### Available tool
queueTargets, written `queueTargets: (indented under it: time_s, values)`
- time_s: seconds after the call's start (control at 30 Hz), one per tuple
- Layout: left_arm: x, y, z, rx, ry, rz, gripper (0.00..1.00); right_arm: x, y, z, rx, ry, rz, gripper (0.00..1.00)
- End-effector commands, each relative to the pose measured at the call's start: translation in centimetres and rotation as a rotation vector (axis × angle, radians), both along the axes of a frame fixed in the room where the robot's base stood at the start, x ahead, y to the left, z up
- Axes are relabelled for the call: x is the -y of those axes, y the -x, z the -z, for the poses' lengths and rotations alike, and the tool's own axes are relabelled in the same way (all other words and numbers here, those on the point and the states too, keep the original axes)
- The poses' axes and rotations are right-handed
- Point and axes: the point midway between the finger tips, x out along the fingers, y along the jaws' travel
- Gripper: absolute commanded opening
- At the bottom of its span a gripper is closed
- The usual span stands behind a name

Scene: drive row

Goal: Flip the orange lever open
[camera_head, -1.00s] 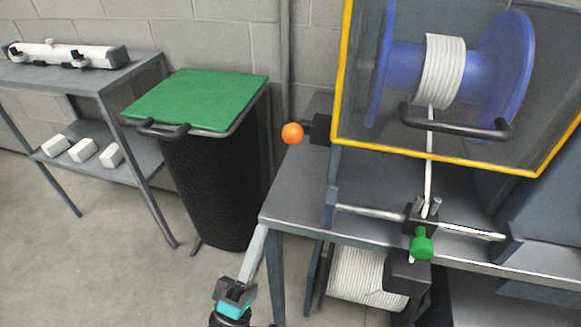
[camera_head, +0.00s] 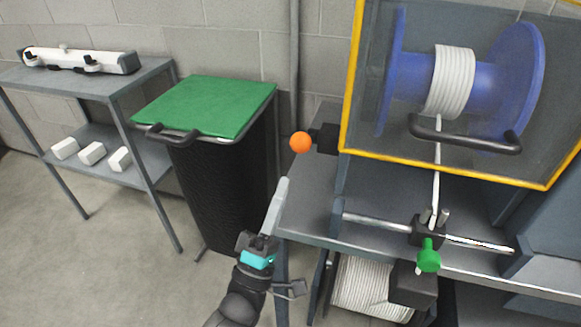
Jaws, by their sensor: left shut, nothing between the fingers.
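The orange lever's round knob (camera_head: 300,142) sticks out to the left of a black block (camera_head: 325,138) beside the yellow-edged guard. My left gripper (camera_head: 281,184) comes up from the bottom with its long grey fingers together and nothing between them. In the picture its tips are a little below and left of the orange knob, apart from it, in front of the grey bench's left edge. My right gripper is not in view.
A clear guard with a yellow frame (camera_head: 348,85) and black handle (camera_head: 465,140) covers a blue spool (camera_head: 490,80). A green knob (camera_head: 429,258) sits on a rod below. A green-lidded black bin (camera_head: 225,190) and a grey shelf (camera_head: 120,75) stand left.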

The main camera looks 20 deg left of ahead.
Motion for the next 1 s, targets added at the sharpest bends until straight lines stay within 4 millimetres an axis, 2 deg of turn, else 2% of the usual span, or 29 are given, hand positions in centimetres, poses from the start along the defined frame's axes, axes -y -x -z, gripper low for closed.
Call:
queueTargets:
  time_s: [0.1, 0.3, 0.87, 0.93, 1.0]
  values:
    - [0.3, -1.6, -1.4, 0.003, 0.003, 0.001, 0.00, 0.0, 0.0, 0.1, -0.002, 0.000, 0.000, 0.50]
    - [0.6, -3.0, -2.6, 0.000, 0.001, 0.001, 0.00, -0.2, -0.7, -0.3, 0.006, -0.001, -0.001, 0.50]
    - [0.7, -3.3, -2.9, -0.006, 0.000, 0.002, 0.00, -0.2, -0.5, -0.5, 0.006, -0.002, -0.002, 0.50]
    - [0.7, -3.4, -3.1, -0.011, 0.000, 0.000, 0.00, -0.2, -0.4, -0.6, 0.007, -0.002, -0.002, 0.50]
    - [0.7, -3.4, -3.2, -0.018, 0.001, 0.001, 0.00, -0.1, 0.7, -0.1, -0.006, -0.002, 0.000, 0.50]
